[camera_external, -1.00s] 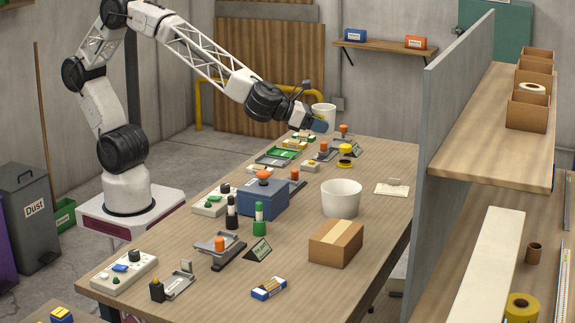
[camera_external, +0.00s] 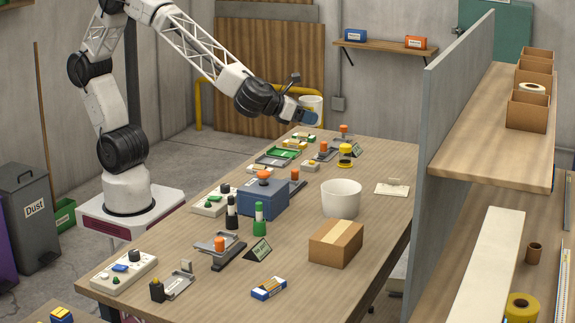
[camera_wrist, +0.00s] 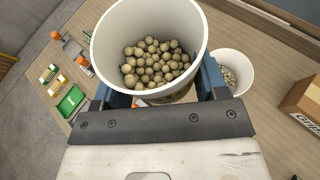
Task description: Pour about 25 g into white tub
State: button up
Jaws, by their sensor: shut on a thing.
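My gripper (camera_external: 309,117) is shut on a white cup (camera_external: 312,101) and holds it above the far end of the table. In the wrist view the held cup (camera_wrist: 107,38) contains many small tan balls (camera_wrist: 155,62), and blue fingers grip its sides. The white tub (camera_external: 341,199) stands upright on the table, nearer the camera than the held cup and apart from it. In the wrist view the tub (camera_wrist: 240,58) shows at right, with some tan balls at its bottom.
A cardboard box (camera_external: 336,243) stands in front of the tub. A blue box (camera_external: 263,198) with an orange knob stands left of it. A grey partition (camera_external: 450,130) borders the table's right side.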

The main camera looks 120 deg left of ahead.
notch_tip(320, 180, down, 15)
dwell(0.6)
jog(key=shift+w, duration=0.15)
jog(key=shift+w+d+r+m+g+y, duration=0.4)
jog(key=shift+w+m+g, duration=0.35)
jog(key=shift+m+g, duration=0.5)
jog(key=shift+w+d+r+m+g+y, duration=0.35)
jog(key=shift+w+m+g, duration=0.4)
jog(key=shift+m+g, duration=0.55)
jog(key=shift+w+d+r+m+g+y, duration=0.25)
jog(key=shift+w+r+m+g+y, duration=0.35)
jog(key=shift+m+g, duration=0.65)
jog(key=shift+w+d+r+m, duration=0.1)
jog(key=shift+w+m, duration=0.15)
jog(key=shift+m, duration=0.05)
jog(key=shift+w+d+r+m+g+y, duration=0.15)
jog(key=shift+w+r+m+g+y, duration=0.1)
jog(key=shift+w+g, duration=0.15)
jog(key=shift+w+d+r+m+g+y, duration=0.1)
jog(key=shift+w+d+r+m+g, duration=0.15)
jog(key=shift+w, duration=0.2)
dwell(1.6)
